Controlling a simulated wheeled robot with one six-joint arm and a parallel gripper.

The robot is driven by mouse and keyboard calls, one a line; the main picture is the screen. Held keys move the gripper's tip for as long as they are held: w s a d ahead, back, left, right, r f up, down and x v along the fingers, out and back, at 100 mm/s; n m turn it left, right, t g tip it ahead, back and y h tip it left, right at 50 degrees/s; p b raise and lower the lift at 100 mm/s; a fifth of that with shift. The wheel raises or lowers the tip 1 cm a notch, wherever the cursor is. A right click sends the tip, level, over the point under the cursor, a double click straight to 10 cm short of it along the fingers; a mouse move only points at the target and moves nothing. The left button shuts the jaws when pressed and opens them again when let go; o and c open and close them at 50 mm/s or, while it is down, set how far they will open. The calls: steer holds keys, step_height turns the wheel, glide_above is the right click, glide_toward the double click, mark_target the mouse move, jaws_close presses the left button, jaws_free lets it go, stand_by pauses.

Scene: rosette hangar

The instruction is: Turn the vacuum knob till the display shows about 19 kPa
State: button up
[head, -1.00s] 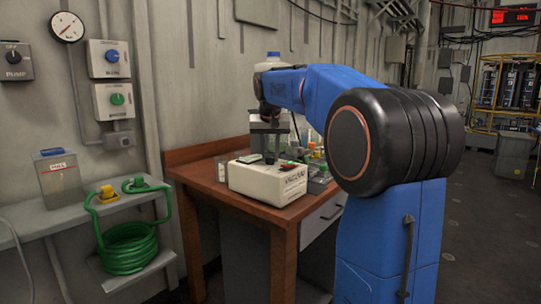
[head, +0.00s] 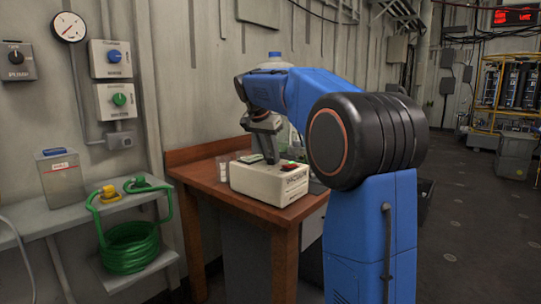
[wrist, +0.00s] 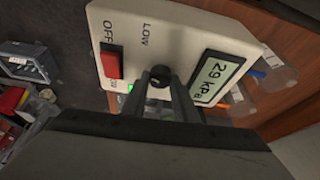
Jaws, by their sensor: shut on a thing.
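The vacuum box (head: 262,186) is cream-white and sits on the brown wooden table; its printed front label shows in the head view. The wrist view shows its top panel (wrist: 178,22) from above. The black vacuum knob (wrist: 157,78) is there, partly hidden by my gripper's fingers. The display (wrist: 216,78) reads 29 kPa. My gripper (wrist: 160,76) is shut on the knob, one finger at each side. In the head view my gripper (head: 267,152) reaches down onto the box.
A red switch (wrist: 112,62) marked OFF lies left of the knob, with a small green light near it. Clear containers (wrist: 277,72) stand past the display. In the head view, white cups (head: 222,168) stand left of the box on the table (head: 212,190).

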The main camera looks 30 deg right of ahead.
stand_by(0.4)
steer(key=o, duration=1)
steer(key=v, duration=1.7)
steer(key=shift+a+r, duration=0.1)
steer(key=shift+a, duration=0.1)
steer(key=s+a+f+n+t+y, duration=0.1)
steer(key=s+a+f+n, duration=0.3)
steer(key=s+f, duration=0.8)
steer(key=s+a+f+n+t+y, duration=0.1)
steer(key=s+a+f+n, duration=0.2)
steer(key=s+f, duration=0.9)
steer(key=s+a+f+n+t+y, duration=0.1)
steer(key=s+a+f+n, duration=0.3)
steer(key=s+f, duration=0.9)
steer(key=shift+a+f+n+y, duration=0.25)
steer(key=shift+f+n, duration=0.3)
steer(key=shift+f, duration=0.2)
steer(key=shift+a+f+n+y, duration=0.1)
steer(key=shift+f+n+y, duration=0.15)
steer(key=shift+f+n, duration=0.4)
